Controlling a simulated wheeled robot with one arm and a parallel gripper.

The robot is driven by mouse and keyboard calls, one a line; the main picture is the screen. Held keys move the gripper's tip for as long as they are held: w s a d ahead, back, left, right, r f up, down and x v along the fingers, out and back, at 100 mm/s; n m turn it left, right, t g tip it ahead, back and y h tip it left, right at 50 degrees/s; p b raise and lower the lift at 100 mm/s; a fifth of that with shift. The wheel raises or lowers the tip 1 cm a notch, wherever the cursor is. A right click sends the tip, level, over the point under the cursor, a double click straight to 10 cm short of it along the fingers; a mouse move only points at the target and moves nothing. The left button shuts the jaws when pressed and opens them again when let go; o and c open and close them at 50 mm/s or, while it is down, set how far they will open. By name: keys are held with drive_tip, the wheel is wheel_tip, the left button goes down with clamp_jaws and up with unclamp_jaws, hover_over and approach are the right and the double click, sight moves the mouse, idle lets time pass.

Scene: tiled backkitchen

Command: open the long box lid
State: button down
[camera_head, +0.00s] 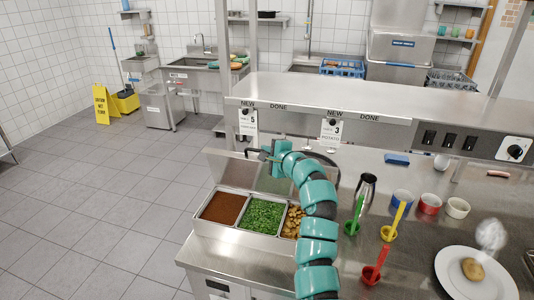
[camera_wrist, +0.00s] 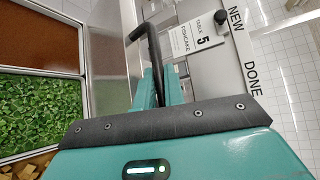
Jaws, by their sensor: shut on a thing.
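The long box (camera_head: 213,235) is a steel container on the left end of the counter. Its compartments hold brown powder, chopped green herbs and light brown chunks. Its lid (camera_head: 232,168) stands raised and tilted at the back edge, so the contents show from above. My gripper (camera_head: 268,152) is at the upper part of the lid. In the wrist view, my gripper's teal fingers (camera_wrist: 160,92) are shut on the black lid handle (camera_wrist: 150,48). My arm hides part of the box's right end.
A steel overhead shelf (camera_head: 370,97) with order tickets (camera_head: 247,121) is close behind the lid.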

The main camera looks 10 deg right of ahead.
drive_tip(key=c, duration=1.5)
unclamp_jaws()
drive_tip(key=shift+s, duration=0.2)
drive_tip(key=b+v, duration=0.6)
drive_tip(key=v, duration=1.1)
drive_tip(key=shift+r, duration=0.1)
